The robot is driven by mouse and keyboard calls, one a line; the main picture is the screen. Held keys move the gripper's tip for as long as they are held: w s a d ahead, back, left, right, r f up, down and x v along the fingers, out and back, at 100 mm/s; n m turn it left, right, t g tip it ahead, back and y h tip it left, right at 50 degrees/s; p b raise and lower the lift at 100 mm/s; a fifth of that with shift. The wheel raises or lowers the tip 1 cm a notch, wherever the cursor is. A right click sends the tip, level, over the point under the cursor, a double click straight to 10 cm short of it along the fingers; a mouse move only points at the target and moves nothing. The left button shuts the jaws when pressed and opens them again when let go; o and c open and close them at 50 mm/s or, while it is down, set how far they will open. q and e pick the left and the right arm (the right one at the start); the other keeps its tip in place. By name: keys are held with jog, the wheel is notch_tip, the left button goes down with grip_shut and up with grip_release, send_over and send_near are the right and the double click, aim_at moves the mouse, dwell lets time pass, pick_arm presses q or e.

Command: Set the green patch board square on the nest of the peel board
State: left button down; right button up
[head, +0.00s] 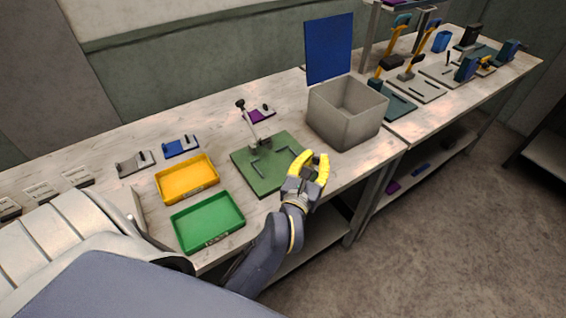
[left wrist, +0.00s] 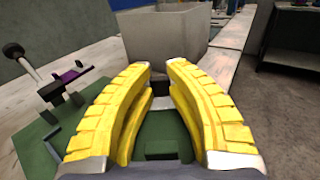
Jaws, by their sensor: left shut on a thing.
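My left gripper (head: 316,158) has yellow fingers and hovers at the right edge of the green peel board (head: 262,183). The peel board carries dark corner rails that form the nest and a lever with a black knob (head: 241,104). The peel board also shows at the left of the wrist view (left wrist: 35,155), apart from the held piece. My right gripper is not in view.
A grey open bin (head: 345,112) with a blue panel (head: 328,48) behind it stands right of the peel board. A yellow tray (head: 187,179) and a green tray (head: 208,221) lie to its left. Blue and purple fixtures (head: 181,146) (head: 260,114) sit behind.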

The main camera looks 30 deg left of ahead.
pick_arm(q)
jog(key=s+f+n+y, duration=0.1)
jog(key=s+y, duration=0.1)
jog(key=s, duration=0.1)
jog(key=s+f+n+g+y, duration=0.1)
jog(key=s+y, duration=0.1)
jog(key=shift+s+a+f+n, duration=0.1)
jog(key=shift+a+f+n, duration=0.15)
jog(key=shift+f+n, duration=0.1)
jog(key=s+n+y, duration=0.1)
jog(key=s, duration=0.1)
jog(key=s+n+g+y, duration=0.1)
jog(key=s, duration=0.2)
jog(key=s+r+n+g+y, duration=0.1)
jog(key=s+y, duration=0.1)
jog(key=shift+s+a+r, duration=0.1)
jog(key=shift+s+a, duration=0.15)
jog(key=shift+s, duration=0.1)
jog(key=shift+s+r+g+y, duration=0.3)
jog(key=shift+s+g, duration=0.1)
jog(key=shift+s, duration=0.2)
jog(key=shift+w, duration=0.1)
jog(key=x, duration=1.6)
jog(key=shift+f, duration=0.1)
jog(key=shift+x, duration=1.05)
jog(key=shift+f, duration=0.85)
jog(key=shift+d+f, duration=0.1)
jog(key=shift+f, duration=0.6)
